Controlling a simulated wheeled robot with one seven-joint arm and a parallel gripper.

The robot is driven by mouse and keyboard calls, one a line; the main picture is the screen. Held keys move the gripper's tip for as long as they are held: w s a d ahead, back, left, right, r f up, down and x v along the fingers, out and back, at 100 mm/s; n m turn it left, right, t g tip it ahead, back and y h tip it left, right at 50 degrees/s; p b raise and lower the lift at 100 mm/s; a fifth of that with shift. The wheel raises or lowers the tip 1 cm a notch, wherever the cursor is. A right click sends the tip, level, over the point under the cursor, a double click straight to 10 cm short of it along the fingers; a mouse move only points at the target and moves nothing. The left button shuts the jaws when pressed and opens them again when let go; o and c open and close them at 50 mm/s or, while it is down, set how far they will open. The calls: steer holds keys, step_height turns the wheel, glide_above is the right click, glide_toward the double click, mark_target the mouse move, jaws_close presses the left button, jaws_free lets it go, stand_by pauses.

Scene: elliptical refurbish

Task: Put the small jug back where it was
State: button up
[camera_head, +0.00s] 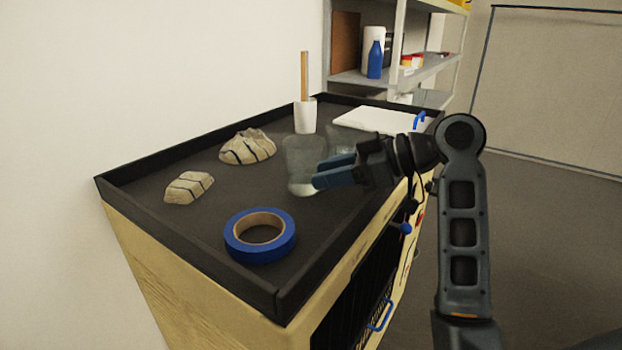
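A small clear glass jug (301,160) stands upright, or nearly so, over the dark top of the workbench (200,232). I cannot tell whether its base touches the surface. My gripper (317,175) reaches in from the right, with its two blue fingers at the jug's right side. The fingertips overlap the jug in the picture, with a narrow gap between the fingers. The jug's handle is not clearly seen, so I cannot tell whether the fingers grip it.
A blue tape roll (260,235) lies in front. Two striped stones (248,147) (189,187) lie at left. A white cup with a wooden stick (305,115) stands behind. Another clear vessel (345,141) is partly hidden behind my gripper. A white board (372,119) lies behind. A raised black rim edges the bench.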

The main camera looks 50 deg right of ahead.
steer(key=v, duration=0.7)
steer(key=shift+s+d+r, duration=0.1)
steer(key=shift+s+r, duration=0.05)
steer(key=shift+s, duration=0.05)
